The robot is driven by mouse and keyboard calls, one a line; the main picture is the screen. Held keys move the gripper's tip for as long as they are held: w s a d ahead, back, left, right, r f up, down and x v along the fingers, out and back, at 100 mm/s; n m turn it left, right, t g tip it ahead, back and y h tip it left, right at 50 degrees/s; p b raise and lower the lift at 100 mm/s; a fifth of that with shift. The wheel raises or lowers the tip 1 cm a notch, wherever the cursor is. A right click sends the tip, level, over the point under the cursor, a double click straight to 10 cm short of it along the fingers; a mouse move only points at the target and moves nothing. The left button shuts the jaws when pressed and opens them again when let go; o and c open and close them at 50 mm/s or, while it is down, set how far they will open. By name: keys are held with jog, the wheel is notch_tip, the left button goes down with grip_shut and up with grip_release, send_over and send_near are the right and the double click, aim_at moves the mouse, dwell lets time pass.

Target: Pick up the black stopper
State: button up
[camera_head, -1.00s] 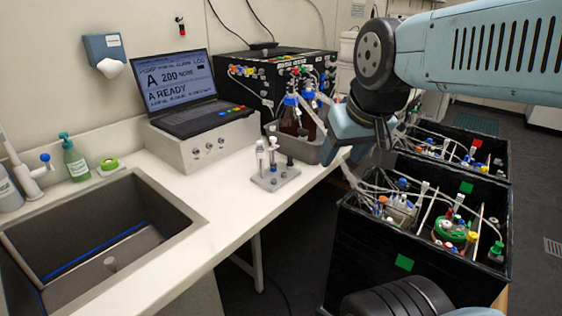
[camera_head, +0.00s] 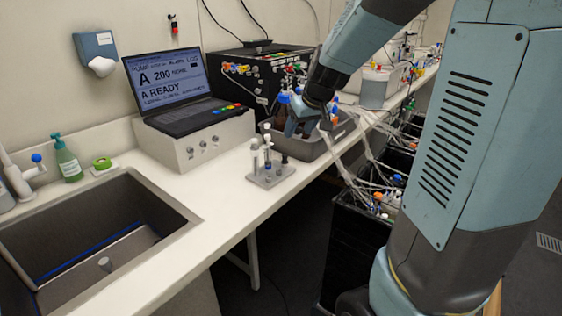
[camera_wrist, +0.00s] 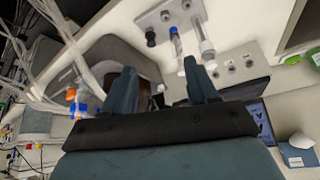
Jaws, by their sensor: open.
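The black stopper (camera_wrist: 150,37) stands at one end of a small grey rack (camera_wrist: 165,15) in the wrist view. In the head view it is the small dark piece (camera_head: 284,159) on the right side of the rack (camera_head: 265,183). Two clear tubes stand beside it in the rack. My gripper (camera_wrist: 160,72) is open, and no object shows held between its fingers. In the head view my gripper (camera_head: 298,122) is above and behind the rack, near the bottles in a grey tray. The stopper is apart from the fingers.
A grey tray (camera_head: 312,148) with bottles stands close to my gripper. A laptop (camera_head: 175,95) sits on a grey box (camera_head: 190,140) left of the rack. Tubing (camera_head: 350,165) hangs over the bench's right edge. Bench between sink and rack is clear.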

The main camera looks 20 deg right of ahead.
send_near(286, 155)
jog(key=shift+x, duration=5.35)
jog(key=shift+a, duration=0.1)
jog(key=shift+c, duration=0.2)
jog(key=shift+s, duration=0.1)
grip_shut()
